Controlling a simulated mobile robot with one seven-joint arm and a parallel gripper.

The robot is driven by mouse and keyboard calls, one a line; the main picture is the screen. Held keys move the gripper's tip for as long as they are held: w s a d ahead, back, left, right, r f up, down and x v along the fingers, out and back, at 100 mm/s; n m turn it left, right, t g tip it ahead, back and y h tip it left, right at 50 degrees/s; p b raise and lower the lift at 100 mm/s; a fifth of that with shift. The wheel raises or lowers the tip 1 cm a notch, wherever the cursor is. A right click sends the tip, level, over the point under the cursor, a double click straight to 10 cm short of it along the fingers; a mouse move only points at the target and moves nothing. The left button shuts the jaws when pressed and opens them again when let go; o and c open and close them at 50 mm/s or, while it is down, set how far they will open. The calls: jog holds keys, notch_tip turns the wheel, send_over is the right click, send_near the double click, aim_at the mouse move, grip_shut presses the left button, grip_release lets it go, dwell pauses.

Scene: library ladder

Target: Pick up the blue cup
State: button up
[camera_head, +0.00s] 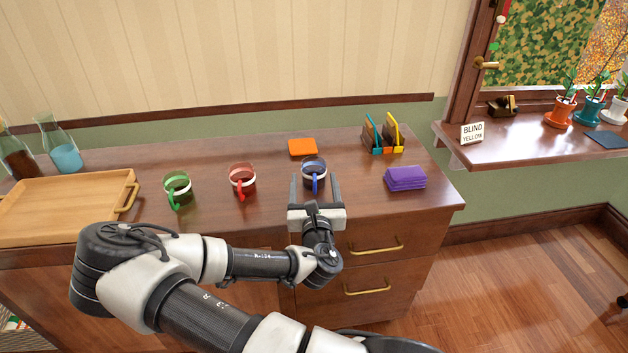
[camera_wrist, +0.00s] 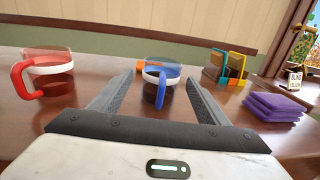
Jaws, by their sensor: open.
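The blue cup (camera_head: 314,174) is clear with a white band and a blue handle facing me. It stands upright on the wooden cabinet top (camera_head: 350,151). My gripper (camera_head: 315,180) is open, with one finger on either side of the cup in the head view. In the wrist view the blue cup (camera_wrist: 161,78) shows between and beyond the open fingers of my gripper (camera_wrist: 161,90). I cannot tell whether either finger touches it.
A red cup (camera_head: 242,179) and a green cup (camera_head: 178,190) stand to the left. A purple cloth stack (camera_head: 405,178) lies to the right. An orange block (camera_head: 302,147) and a card holder (camera_head: 383,137) are behind. A wooden tray (camera_head: 70,207) is far left.

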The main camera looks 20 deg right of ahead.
jog(key=x, duration=0.5)
jog(key=shift+d+r+b, duration=0.15)
jog(key=shift+b, duration=0.2)
jog(key=c, duration=1.2)
